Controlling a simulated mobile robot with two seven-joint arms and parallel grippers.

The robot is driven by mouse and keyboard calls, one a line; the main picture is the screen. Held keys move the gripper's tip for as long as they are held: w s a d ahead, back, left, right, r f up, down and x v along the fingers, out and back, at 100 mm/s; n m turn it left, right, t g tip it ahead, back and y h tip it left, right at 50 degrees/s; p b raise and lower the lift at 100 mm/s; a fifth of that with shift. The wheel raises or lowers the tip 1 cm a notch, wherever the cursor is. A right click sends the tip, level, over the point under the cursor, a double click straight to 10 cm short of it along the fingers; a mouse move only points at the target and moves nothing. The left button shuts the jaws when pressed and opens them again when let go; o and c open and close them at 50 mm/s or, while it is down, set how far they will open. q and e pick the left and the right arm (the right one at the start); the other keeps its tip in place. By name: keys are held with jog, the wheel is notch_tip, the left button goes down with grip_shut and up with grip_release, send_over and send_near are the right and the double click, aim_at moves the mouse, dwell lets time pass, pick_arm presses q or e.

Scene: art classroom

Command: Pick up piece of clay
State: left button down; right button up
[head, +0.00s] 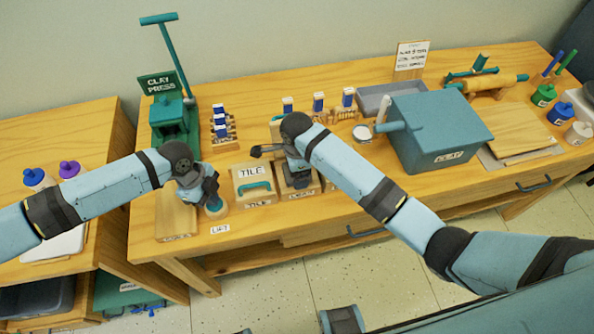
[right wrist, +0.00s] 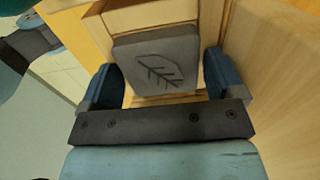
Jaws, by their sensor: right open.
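A grey clay piece (right wrist: 158,62) with a leaf pattern pressed into its face shows in the right wrist view, against a wooden box. My right gripper (right wrist: 158,75) is open, with one blue finger on each side of the piece. In the head view the right gripper (head: 298,182) is over the wooden box labelled LEAF (head: 300,194), and the arm hides much of that spot. My left gripper (head: 212,196) is low beside the LIFT label (head: 220,229), over a small round object. Its fingers are too hidden to tell their state.
The box labelled TILE (head: 253,194) stands between my grippers. A green clay press (head: 172,112) stands at the back left. A teal bin labelled CLAY (head: 436,138) and a grey tray (head: 375,100) are to the right. Small wooden racks line the back.

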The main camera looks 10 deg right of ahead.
jog(key=c, duration=0.8)
jog(key=shift+r, duration=0.15)
notch_tip(320, 180, up, 16)
dwell(0.4)
pick_arm(q)
jog(key=s+d+p+v, duration=0.1)
jog(key=d+p+v, duration=0.1)
jog(key=p+v, duration=0.7)
jog(key=shift+d+v, duration=0.25)
jog(key=shift+v, duration=0.85)
pick_arm(e)
notch_tip(320, 180, up, 9)
